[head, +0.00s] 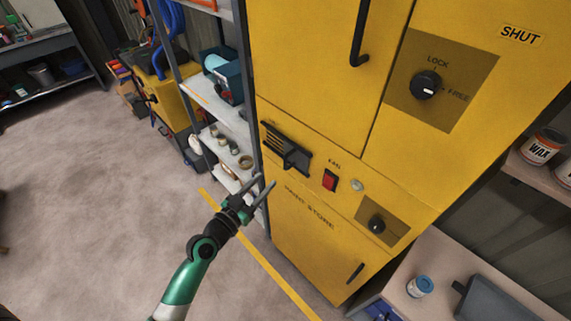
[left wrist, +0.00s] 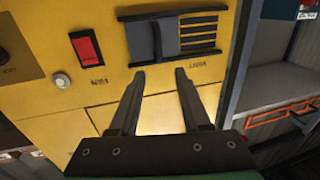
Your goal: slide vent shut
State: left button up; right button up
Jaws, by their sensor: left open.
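The vent (head: 272,139) is a dark slotted panel on the front of the yellow cabinet. Its sliding cover (head: 298,158) with a raised grip sits at the right end in the head view, leaving several slots uncovered at the left. In the left wrist view, the cover (left wrist: 140,42) is at the left and the bare slots (left wrist: 199,32) are at the right. My left gripper (head: 267,184) is open and empty, just below the vent and apart from it. Its two fingers (left wrist: 160,75) point toward the vent in the left wrist view. My right gripper is not in view.
The yellow cabinet (head: 300,50) also carries a red fan switch (head: 330,181), a lower knob (head: 376,224) and a LOCK/FREE knob (head: 426,86). A grey shelf unit (head: 212,95) stands close to the left. A bench with a blue-lidded jar (head: 420,287) is at lower right. Open floor (head: 110,190) lies left.

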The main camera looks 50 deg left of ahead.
aim_at(285, 159)
pick_arm(q)
jog(key=x, duration=1.1)
jog(key=shift+w+r, duration=0.1)
jog(key=shift+w, duration=0.25)
jog(key=shift+d, duration=0.1)
grip_shut()
jog(key=shift+r, duration=0.1)
dwell(0.5)
